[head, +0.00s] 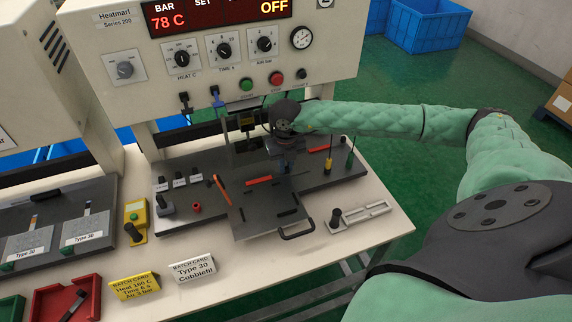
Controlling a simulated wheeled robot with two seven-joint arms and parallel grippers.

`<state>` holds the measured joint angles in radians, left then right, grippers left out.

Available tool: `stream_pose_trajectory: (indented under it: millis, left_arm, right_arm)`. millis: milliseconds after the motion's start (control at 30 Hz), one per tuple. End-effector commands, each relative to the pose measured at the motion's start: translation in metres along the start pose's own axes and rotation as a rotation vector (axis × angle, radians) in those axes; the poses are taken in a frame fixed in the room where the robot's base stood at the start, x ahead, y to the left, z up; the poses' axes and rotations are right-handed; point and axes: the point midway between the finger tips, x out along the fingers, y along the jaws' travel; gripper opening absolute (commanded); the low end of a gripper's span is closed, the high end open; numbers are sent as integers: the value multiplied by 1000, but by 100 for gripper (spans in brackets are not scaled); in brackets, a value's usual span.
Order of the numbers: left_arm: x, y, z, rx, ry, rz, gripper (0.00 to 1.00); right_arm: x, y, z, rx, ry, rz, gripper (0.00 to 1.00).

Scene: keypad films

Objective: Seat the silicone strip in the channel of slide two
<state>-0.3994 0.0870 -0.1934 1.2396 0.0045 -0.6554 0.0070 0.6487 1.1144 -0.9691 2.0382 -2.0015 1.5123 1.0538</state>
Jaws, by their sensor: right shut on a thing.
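My right gripper (287,168) points down over the dark press bed, its arm coming in from the right. It is shut, low over the slide plate. A red-orange strip (258,181), which looks like the silicone strip, runs left from its fingertips; the grip itself is too small to see clearly. I cannot tell whether the strip touches the plate or a channel. A dark slide plate (258,226) with a handle (297,230) sticks out at the bed's front. I cannot read which slide is number two. Another red strip (325,148) lies farther back right. My left gripper is not in view.
The heat press (207,60) stands behind, its display showing 78 C and OFF. An orange-and-black tool (222,189), a red cylinder (197,208) and small labelled blocks (179,181) are left of the strip. Batch cards (192,269) and a red tray (87,290) stand front left.

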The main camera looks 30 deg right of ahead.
Motion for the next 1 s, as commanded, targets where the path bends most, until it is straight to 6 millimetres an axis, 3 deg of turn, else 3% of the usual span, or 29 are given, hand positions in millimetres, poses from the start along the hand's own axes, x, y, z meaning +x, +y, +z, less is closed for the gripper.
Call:
stream_pose_trajectory:
  millis: [833,867,900,967,1000]
  left_arm:
    - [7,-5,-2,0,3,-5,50]
    - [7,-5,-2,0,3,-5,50]
    - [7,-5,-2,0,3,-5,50]
    - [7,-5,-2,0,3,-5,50]
    - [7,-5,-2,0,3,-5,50]
  right_arm:
    - [3,0,0,0,0,0,0]
    - [3,0,0,0,0,0,20]
    - [3,0,0,0,0,0,27]
    - [3,0,0,0,0,0,39]
    - [3,0,0,0,0,0,39]
